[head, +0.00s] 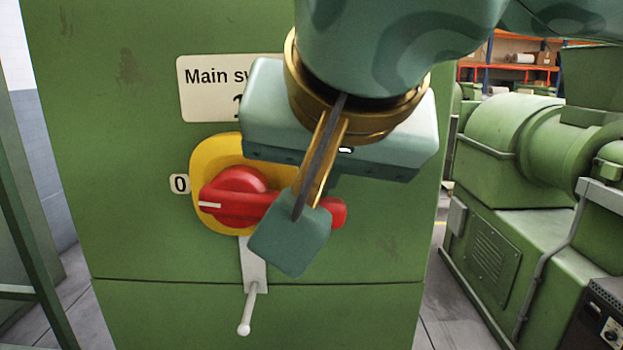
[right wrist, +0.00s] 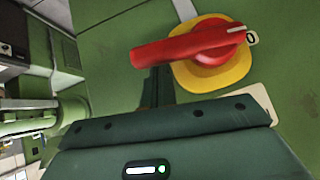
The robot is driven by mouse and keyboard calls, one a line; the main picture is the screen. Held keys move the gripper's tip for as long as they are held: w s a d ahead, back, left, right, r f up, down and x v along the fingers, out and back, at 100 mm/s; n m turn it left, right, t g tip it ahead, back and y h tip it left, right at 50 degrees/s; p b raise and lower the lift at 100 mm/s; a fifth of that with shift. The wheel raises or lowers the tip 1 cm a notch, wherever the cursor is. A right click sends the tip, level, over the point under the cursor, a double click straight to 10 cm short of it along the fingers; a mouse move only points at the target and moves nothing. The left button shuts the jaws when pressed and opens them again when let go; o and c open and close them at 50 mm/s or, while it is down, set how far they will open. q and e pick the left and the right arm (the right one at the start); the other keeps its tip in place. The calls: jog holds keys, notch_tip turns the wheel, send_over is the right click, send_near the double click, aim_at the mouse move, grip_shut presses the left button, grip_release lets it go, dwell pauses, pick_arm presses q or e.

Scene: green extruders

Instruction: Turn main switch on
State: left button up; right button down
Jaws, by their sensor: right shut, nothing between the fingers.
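The main switch is a red rotary handle (head: 235,200) on a round yellow plate (head: 208,160), mounted on a green cabinet. The handle lies nearly horizontal, with its white mark at the left beside the "0" label (head: 179,184). In the right wrist view, the red handle (right wrist: 185,48) spans the yellow plate (right wrist: 215,82), its mark by the "0". My right gripper (head: 290,238) is shut and empty in front of the handle's right part, hiding some of it. Its dark fingers (right wrist: 157,88) appear beside the handle's free end; I cannot tell whether they touch. My left gripper is out of view.
The "Main switch" sign (head: 212,95) is partly hidden by my right gripper. A pale bracket with a rod (head: 246,312) hangs below the switch. Green machinery (head: 520,150) stands at the right, with a floor gap beside the cabinet. A green frame (head: 25,220) stands at the left.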

pick_arm(q)
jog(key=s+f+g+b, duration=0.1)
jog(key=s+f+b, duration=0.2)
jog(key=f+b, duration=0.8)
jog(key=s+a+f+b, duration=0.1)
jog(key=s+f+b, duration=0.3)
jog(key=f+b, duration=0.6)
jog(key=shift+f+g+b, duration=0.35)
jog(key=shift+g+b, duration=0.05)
jog(key=shift+b, duration=0.1)
pick_arm(e)
jog(key=a+f+m+t+y, duration=0.1)
jog(key=f+m+y, duration=0.1)
jog(key=f+y, duration=0.2)
jog(key=a+f+m+t+y, duration=0.1)
jog(key=a+f+m+y, duration=0.1)
jog(key=f+y, duration=0.3)
jog(key=shift+a+f+m, duration=0.25)
jog(key=shift+f+m, duration=0.5)
jog(key=shift+m, duration=0.05)
jog(key=shift+f, duration=0.1)
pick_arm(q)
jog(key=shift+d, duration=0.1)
